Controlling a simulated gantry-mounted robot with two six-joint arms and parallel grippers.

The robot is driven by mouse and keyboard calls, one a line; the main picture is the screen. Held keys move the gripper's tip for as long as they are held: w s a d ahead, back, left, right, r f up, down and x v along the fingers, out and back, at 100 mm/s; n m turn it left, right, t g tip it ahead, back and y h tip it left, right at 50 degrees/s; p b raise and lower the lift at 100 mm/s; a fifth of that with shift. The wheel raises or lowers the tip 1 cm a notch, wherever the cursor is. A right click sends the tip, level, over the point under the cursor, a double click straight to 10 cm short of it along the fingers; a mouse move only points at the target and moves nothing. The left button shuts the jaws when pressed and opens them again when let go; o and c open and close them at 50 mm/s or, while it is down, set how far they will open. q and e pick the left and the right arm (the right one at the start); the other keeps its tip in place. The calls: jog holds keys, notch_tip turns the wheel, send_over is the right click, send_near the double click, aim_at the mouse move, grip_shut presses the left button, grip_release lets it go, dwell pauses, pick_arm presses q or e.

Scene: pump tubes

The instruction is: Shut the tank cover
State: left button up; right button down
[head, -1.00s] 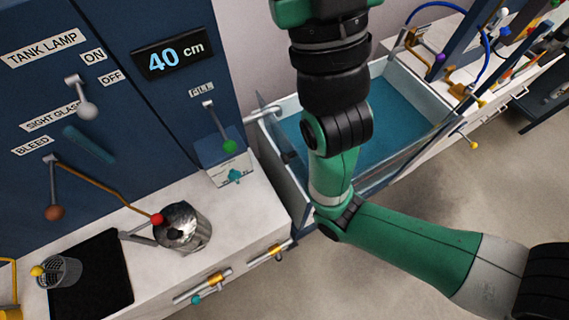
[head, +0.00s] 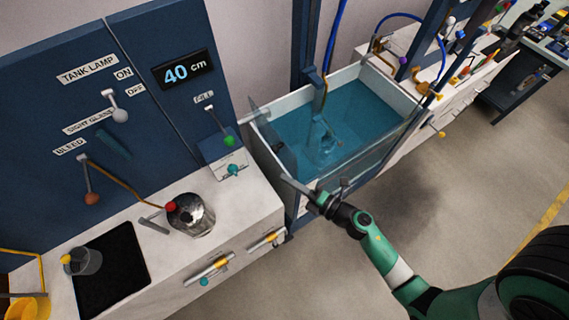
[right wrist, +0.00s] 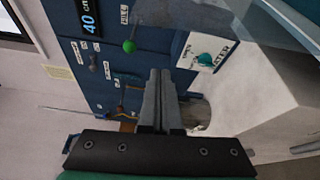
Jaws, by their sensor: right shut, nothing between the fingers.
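The tank (head: 392,152) is an open-topped box of blue water with pale walls and a clear front. A clear panel (head: 264,124), which looks like the cover, stands tilted up along its left end; its see-through edges are hard to make out. A clear sheet (right wrist: 268,22) also shows at the upper right of the right wrist view. My right gripper (head: 287,181) is shut and empty by the tank's near left corner, below the panel. Its shut fingers (right wrist: 158,75) point toward the panel wall in the wrist view. I cannot tell whether they touch anything. My left gripper is not in view.
A blue cabinet with a green-knobbed fill lever (head: 229,141) stands left of the tank. The white counter (head: 245,208) holds a metal pot (head: 190,215) and a black mat (head: 112,272). A blue tube (head: 333,35) hangs above the tank. The floor in front is clear.

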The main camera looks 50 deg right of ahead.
jog(key=w+b, duration=0.1)
jog(key=w, duration=0.8)
jog(key=shift+s+d+r, duration=0.1)
jog(key=shift+s+d, duration=0.15)
jog(key=shift+d, duration=0.35)
jog(key=shift+s+d, duration=0.2)
jog(key=shift+d, duration=0.4)
jog(key=shift+s+d+r, duration=0.1)
jog(key=shift+s+d, duration=0.15)
jog(key=shift+d, duration=0.35)
